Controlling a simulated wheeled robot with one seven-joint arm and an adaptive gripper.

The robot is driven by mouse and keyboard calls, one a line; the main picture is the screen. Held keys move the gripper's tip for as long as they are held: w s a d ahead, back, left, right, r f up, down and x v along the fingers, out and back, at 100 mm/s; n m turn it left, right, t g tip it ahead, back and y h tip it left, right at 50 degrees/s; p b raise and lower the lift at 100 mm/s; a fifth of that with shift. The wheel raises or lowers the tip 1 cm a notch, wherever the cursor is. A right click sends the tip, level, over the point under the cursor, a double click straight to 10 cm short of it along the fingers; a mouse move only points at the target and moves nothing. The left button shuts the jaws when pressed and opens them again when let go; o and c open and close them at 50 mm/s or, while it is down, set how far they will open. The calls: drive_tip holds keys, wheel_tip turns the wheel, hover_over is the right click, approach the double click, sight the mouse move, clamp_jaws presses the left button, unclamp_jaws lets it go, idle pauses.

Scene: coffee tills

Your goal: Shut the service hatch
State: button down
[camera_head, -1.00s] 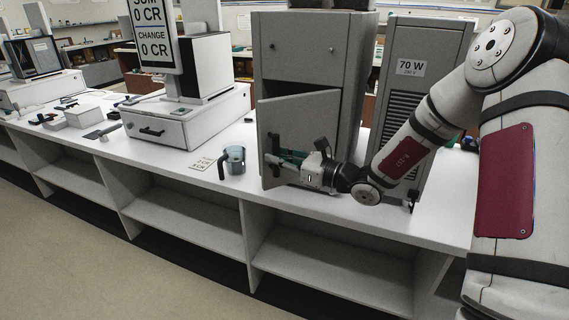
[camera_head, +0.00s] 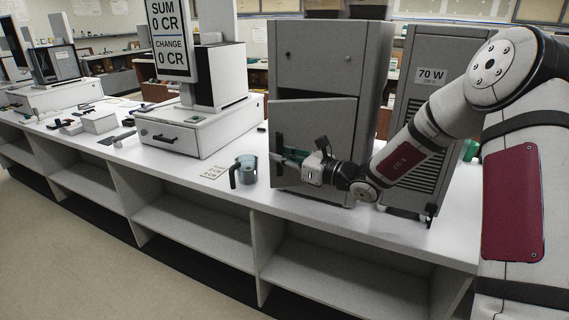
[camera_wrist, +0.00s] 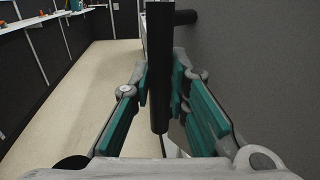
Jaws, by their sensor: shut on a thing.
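The service hatch (camera_head: 322,122) is the grey lower door of the tall grey cabinet (camera_head: 318,55). It looks nearly flush with the front, with a thin dark gap along its top edge. My gripper (camera_head: 284,156) is at the left side of the hatch, reaching in from the right. In the wrist view my gripper (camera_wrist: 162,90) has its teal pads on both sides of a black upright handle bar (camera_wrist: 159,50) and is shut on it. The grey hatch face also fills the right of the wrist view (camera_wrist: 255,60). Whether the latch side touches the frame is hidden by my gripper.
A cup with a dark handle (camera_head: 244,170) stands on the white counter (camera_head: 215,190) just left of the cabinet, beside a price card (camera_head: 213,173). A till drawer (camera_head: 180,138) is farther left. A vented grey unit marked 70 W (camera_head: 432,75) stands right, behind my arm.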

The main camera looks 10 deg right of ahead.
drive_tip(key=shift+w+d, duration=0.3)
drive_tip(key=shift+w, duration=0.05)
drive_tip(key=w+b, duration=0.2)
drive_tip(key=w, duration=0.3)
drive_tip(key=shift+w+f, duration=0.1)
drive_tip(key=shift+w, duration=0.15)
drive_tip(key=c, duration=1.5)
unclamp_jaws()
drive_tip(key=shift+o, duration=0.2)
drive_tip(key=shift+a, duration=0.1)
